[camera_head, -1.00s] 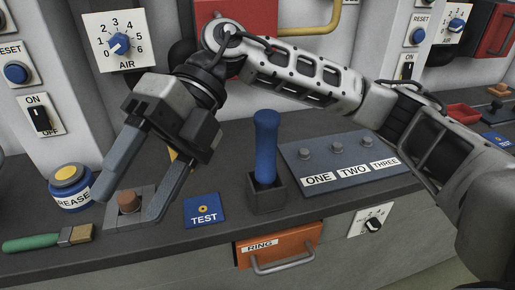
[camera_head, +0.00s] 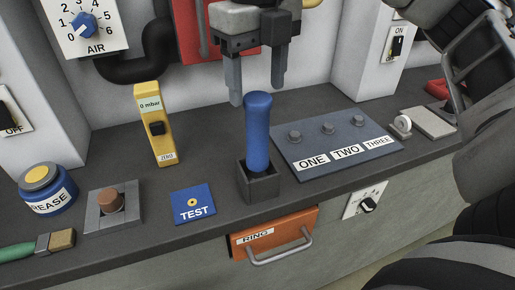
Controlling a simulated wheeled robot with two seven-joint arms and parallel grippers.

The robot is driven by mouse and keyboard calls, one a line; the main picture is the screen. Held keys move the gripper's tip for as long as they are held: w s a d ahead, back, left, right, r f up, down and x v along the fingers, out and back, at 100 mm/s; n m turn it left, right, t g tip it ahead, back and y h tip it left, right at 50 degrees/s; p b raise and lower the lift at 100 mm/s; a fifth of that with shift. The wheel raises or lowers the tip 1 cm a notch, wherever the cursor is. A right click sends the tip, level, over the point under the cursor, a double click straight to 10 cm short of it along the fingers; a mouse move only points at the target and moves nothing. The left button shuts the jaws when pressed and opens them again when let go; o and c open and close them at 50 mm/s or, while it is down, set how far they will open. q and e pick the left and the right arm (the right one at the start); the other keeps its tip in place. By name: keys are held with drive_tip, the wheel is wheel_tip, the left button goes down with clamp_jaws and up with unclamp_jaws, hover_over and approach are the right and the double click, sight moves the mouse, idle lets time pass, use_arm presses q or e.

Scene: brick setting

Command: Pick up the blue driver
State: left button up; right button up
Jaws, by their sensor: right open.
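The blue driver (camera_head: 257,130) stands upright in a dark square holder (camera_head: 263,187) on the bench, its thick handle sticking up and its lower end hidden in the holder. My right gripper (camera_head: 256,92) is at the top middle, pointing down, with its two fingers apart. Its fingertips are close to the top of the handle, one to each side in the picture. I cannot tell how far behind or above the handle they are. Nothing is between the fingers that I can make out. My left gripper is not in view.
A panel with three knobs (camera_head: 340,158) lies right of the holder. A blue TEST plate (camera_head: 193,204) and a yellow gauge (camera_head: 156,124) are on the left. An orange drawer (camera_head: 273,235) is below. A red box (camera_head: 190,30) is on the wall behind.

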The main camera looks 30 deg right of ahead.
sight(257, 120)
drive_tip(key=f, duration=0.7)
drive_tip(key=shift+s+a+f+p, duration=0.15)
drive_tip(key=shift+s+f+p, duration=0.05)
drive_tip(key=shift+p, duration=0.1)
drive_tip(key=shift+c, duration=0.3)
drive_tip(key=shift+r, duration=0.1)
drive_tip(key=c, duration=1.2)
